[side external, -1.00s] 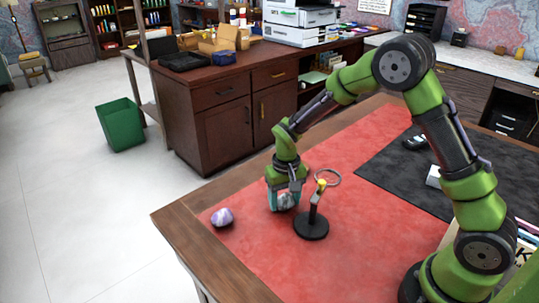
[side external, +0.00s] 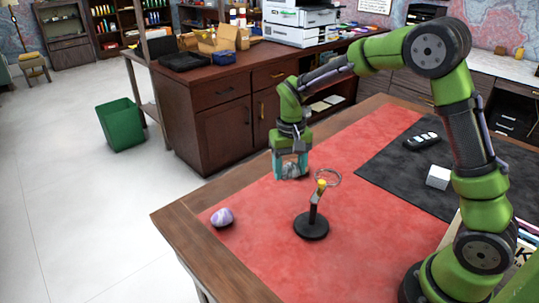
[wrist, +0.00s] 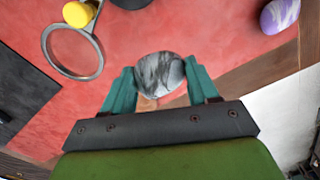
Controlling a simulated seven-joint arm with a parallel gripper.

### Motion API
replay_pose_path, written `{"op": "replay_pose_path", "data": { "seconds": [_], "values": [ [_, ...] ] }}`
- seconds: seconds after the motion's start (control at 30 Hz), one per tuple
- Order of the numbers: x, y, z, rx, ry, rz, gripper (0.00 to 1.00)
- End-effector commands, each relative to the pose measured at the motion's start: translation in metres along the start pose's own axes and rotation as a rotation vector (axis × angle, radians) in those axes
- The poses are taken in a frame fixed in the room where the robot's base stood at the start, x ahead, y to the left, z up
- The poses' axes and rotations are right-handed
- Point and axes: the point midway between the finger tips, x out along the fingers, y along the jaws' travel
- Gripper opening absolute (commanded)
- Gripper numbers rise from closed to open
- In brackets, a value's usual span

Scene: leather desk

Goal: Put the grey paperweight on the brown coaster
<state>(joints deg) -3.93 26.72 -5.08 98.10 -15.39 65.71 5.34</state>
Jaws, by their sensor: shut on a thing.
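The grey paperweight (wrist: 158,76) is a rounded stone with grey and white marbling. My gripper (wrist: 160,82) is shut on it, with teal fingers on both sides. In the side external view, my gripper (side external: 290,168) holds the paperweight (side external: 291,171) in the air over the red desk top, behind and to the left of the magnifier stand. The fingers partly cover the paperweight there. I cannot make out a brown coaster in either view.
A black stand (side external: 311,226) with a ring magnifier and yellow part is close by. A purple-and-white stone (side external: 222,217) lies near the left desk edge. A black mat (side external: 385,165) holds a dark handheld device (side external: 422,141) and a pale cube (side external: 438,177). Red surface between is clear.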

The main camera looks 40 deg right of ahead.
Motion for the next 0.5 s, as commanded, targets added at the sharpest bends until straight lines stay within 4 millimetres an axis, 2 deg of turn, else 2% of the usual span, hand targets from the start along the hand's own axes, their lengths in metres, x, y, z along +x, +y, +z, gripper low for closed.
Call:
{"op": "replay_pose_path", "data": {
  "seconds": [0.2,0.3,0.4,0.5],
  "values": [
    [0.0,0.046,-0.075,0.084,0.009,0.006,0.23],
    [-0.005,0.066,-0.103,0.083,0.012,0.004,0.23],
    [-0.012,0.079,-0.122,0.066,0.016,0.0,0.23],
    [-0.021,0.082,-0.133,0.035,0.02,-0.005,0.23]
  ]
}}
